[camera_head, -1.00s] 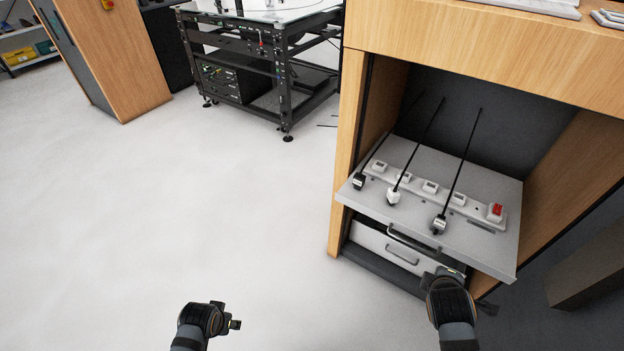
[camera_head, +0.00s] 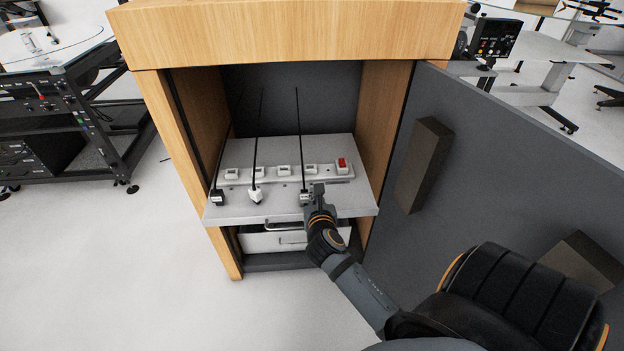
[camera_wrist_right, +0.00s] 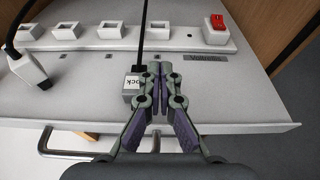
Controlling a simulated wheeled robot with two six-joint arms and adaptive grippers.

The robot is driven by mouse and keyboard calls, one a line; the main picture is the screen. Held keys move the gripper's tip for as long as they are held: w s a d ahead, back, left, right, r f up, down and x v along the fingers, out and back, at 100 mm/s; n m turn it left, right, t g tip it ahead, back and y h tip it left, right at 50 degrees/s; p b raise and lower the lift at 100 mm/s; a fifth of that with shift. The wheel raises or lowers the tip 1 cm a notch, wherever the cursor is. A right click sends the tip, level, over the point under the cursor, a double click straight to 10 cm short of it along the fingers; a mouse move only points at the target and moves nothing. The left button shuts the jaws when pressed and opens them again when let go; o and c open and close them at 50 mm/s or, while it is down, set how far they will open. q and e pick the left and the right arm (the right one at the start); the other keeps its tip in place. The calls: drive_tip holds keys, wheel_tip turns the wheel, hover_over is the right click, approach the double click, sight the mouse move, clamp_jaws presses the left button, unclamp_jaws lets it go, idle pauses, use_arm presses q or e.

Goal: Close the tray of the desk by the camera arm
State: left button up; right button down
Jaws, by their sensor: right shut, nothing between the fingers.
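The grey tray (camera_head: 350,205) of the wooden desk is pulled out, its front edge past the cabinet opening. It bears a power strip (camera_head: 330,179) with a red switch, and several plugs with black cables. My right gripper (camera_head: 316,189) is over the tray's front part, beside the rightmost plug (camera_head: 304,197). In the right wrist view the gripper (camera_wrist_right: 160,68) is shut with nothing between its fingers, just right of the white plug (camera_wrist_right: 131,82); I cannot tell if they touch. The tray's front edge (camera_wrist_right: 240,128) runs below the fingers. My left gripper is not in view.
A drawer (camera_head: 262,242) with a handle sits under the tray. A dark open door panel (camera_head: 480,150) stands to the right, close to my arm. The desk's wooden top (camera_head: 290,30) overhangs the opening. Clear floor (camera_head: 120,260) lies at the left.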

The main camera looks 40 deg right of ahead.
drive_tip(key=b, duration=0.2)
approach(312, 172)
drive_tip(key=x, duration=0.5)
drive_tip(key=shift+f, duration=0.25)
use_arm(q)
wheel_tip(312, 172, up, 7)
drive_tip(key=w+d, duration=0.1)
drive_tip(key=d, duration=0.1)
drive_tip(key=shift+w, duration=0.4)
use_arm(e)
drive_tip(key=shift+w+d+r, duration=0.1)
drive_tip(key=shift+w+d, duration=0.25)
drive_tip(key=shift+w, duration=0.3)
